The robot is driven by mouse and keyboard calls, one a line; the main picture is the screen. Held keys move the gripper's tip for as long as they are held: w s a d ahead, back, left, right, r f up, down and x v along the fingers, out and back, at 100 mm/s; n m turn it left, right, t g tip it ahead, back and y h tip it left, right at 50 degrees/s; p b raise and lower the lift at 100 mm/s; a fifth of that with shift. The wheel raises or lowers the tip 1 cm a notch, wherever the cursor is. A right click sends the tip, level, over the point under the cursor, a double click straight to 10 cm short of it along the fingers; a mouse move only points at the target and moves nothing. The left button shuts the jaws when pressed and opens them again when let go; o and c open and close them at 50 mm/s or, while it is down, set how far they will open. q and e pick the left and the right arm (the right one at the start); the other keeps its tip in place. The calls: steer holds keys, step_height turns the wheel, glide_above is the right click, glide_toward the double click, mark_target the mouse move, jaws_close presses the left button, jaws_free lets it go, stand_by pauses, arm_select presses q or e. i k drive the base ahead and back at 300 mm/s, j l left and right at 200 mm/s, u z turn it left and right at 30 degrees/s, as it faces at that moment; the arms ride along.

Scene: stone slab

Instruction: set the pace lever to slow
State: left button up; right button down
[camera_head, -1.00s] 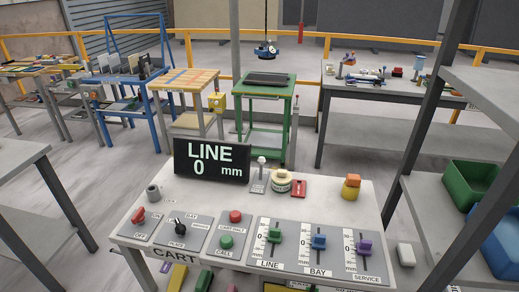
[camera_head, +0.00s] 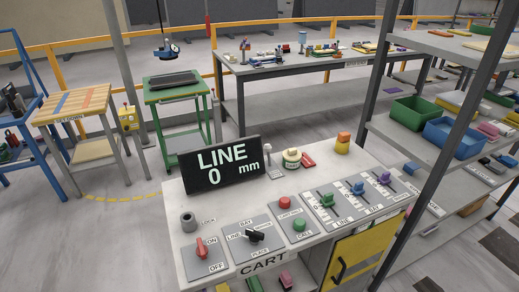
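A console (camera_head: 222,224) marked CART stands in front of me. At its back, a small upright lever with a pale knob (camera_head: 267,149) rises from a small grey plate (camera_head: 275,174), right of the LINE display (camera_head: 215,166). It may be the pace lever, but its label is too small to read, and I cannot tell its setting. Green (camera_head: 327,200), blue (camera_head: 358,188) and purple (camera_head: 384,178) slider knobs sit on the right half, on scaled plates; LINE and BAY are readable. Neither of my grippers is in view.
The console also has a red ON/OFF switch (camera_head: 200,247), a black selector (camera_head: 255,237), a red button (camera_head: 285,202) and a green button (camera_head: 299,225). A shelf post (camera_head: 391,130) stands close by its right side. Floor is open at the left (camera_head: 110,240).

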mark_target(267, 147)
steer(key=i+j+z, duration=0.1)
steer(key=j+z, duration=0.25)
steer(key=j, duration=0.5)
steer(key=j+z, duration=0.4)
steer(key=j, duration=0.45)
steer(key=i+j+z, duration=0.25)
steer(key=j, duration=0.35)
steer(key=i+j+z, duration=0.3)
steer(key=j, duration=0.4)
steer(key=j+z, duration=0.25)
steer(key=j, duration=0.4)
steer(key=j+z, duration=0.25)
steer(key=j, duration=0.45)
steer(key=i+j+z, duration=0.2)
steer(key=j+z, duration=0.3)
steer(key=j, duration=0.75)
steer(key=j+z, duration=0.45)
steer(key=j, duration=0.8)
steer(key=k, duration=0.05)
